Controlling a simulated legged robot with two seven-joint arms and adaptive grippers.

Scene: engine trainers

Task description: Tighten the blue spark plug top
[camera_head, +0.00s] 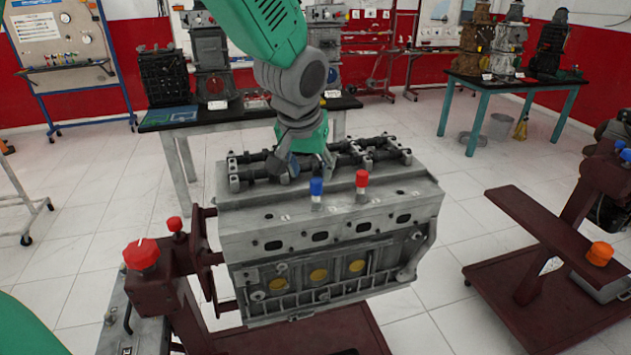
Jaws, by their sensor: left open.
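The blue spark plug top (316,186) stands upright on the front upper edge of the grey engine block (330,225). A red spark plug top (362,180) stands upright to its right. My left gripper (297,168) reaches down from above, over the dark rocker assembly (375,153) on the block. It is open, a little behind and to the left of the blue top, and appears apart from it. Its fingers are partly hard to make out against the dark parts. My right gripper is not in view.
The block sits on a dark red stand with a red knob (141,254) at left. Another dark red stand (550,230) with an orange knob (600,253) is at right. Tables with engines (520,82) stand behind. White tiled floor is open between them.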

